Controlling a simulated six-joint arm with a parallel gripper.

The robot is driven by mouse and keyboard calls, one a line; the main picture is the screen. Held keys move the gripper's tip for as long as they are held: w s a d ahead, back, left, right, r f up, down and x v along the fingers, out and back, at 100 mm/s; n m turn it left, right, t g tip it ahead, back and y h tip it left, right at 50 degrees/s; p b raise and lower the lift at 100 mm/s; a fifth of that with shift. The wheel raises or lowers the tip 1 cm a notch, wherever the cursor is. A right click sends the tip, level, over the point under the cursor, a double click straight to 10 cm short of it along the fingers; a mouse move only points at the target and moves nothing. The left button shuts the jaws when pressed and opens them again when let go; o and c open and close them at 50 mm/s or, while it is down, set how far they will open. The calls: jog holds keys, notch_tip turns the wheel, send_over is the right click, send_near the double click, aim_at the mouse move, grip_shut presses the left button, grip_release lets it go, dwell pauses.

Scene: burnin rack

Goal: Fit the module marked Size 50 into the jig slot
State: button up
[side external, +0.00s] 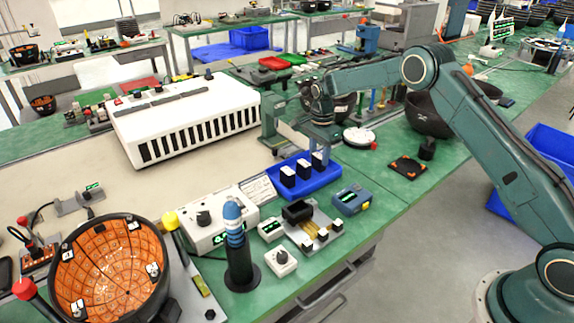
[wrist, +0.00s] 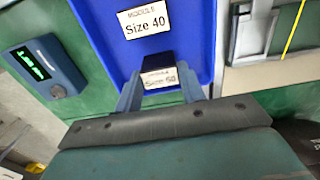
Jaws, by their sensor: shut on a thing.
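My gripper (side external: 318,152) reaches down over the far end of the blue tray (side external: 322,185). In the wrist view its two blue fingers (wrist: 160,88) are shut on the sides of a black module (wrist: 158,60). The module's white label is blurred and seems to read Size 50. I cannot tell whether this module still rests on the tray floor. Two other dark modules (side external: 287,177) (side external: 302,169) stand in the tray. A Size 40 label (wrist: 147,23) shows in the wrist view. A small fixture (side external: 298,211) with a dark block on a grey plate, seemingly the jig, stands in front of the tray; its slot is unclear.
A blue meter (side external: 351,199) with a yellow corner sits right of the fixture. A white control box (side external: 207,220) and a blue-topped post (side external: 236,245) stand to the left. A large white vented unit (side external: 185,115) is behind.

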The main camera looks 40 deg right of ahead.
aim_at(319, 156)
jog(key=shift+r, duration=0.1)
notch_tip(319, 156, up, 20)
dwell(0.7)
dwell(0.5)
jog(key=s+a+n, duration=0.6)
jog(key=a+n, duration=0.3)
jog(key=s+a+r+n, duration=0.1)
jog(key=s+a+n, duration=0.4)
jog(key=a+n, duration=0.4)
jog(key=shift+s, duration=0.35)
notch_tip(319, 156, down, 16)
